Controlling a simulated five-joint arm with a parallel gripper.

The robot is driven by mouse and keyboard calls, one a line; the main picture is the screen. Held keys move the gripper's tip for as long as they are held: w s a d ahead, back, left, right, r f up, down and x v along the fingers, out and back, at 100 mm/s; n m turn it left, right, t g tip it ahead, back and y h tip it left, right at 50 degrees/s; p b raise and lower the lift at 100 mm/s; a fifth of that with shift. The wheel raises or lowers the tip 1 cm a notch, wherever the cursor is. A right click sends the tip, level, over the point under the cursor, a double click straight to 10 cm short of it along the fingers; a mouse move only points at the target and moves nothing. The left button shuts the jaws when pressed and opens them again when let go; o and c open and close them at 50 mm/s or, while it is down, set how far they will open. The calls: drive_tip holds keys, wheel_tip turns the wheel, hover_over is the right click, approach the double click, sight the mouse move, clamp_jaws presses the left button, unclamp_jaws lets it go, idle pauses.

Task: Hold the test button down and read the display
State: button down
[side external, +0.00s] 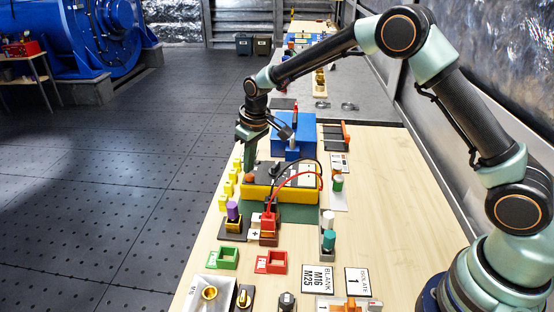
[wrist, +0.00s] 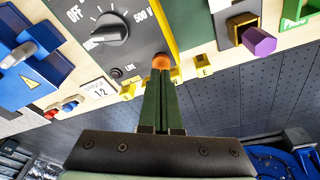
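The tester (side external: 259,194) is a yellow and black box in the middle of the bench. Its orange test button (side external: 249,178) is at the left end of its top; it also shows in the wrist view (wrist: 161,61). My gripper (side external: 246,158) points down with its green fingers together and nothing between them. In the wrist view the fingertips (wrist: 161,74) overlap the button's near edge; I cannot tell whether they touch or press it. The black dial (wrist: 109,29) sits between OFF and 500 V markings. The LIVE lamp (wrist: 117,72) looks dark. I cannot read any display.
Red and black leads arch over the tester to a red plug (side external: 268,222). A blue box (side external: 310,128) stands behind it. Yellow pieces (side external: 229,188) line the bench's left edge. A purple-topped part (side external: 232,211) and green and red holders (side external: 222,258) stand nearer the camera.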

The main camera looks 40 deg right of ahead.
drive_tip(key=shift+f, duration=0.85)
idle(1.6)
drive_tip(key=shift+r, duration=3.55)
drive_tip(key=shift+r, duration=0.1)
drive_tip(key=s+d+r+m+t, duration=0.1)
drive_tip(key=s+d+r, duration=0.4)
drive_tip(key=s, duration=0.4)
drive_tip(key=s+d+r+m+t, duration=0.1)
drive_tip(key=s+d+r, duration=0.1)
drive_tip(key=s+r, duration=0.6)
drive_tip(key=s+d+f+m+t, duration=0.1)
drive_tip(key=s+d+f, duration=0.1)
drive_tip(key=s, duration=0.6)
drive_tip(key=shift+s, duration=0.25)
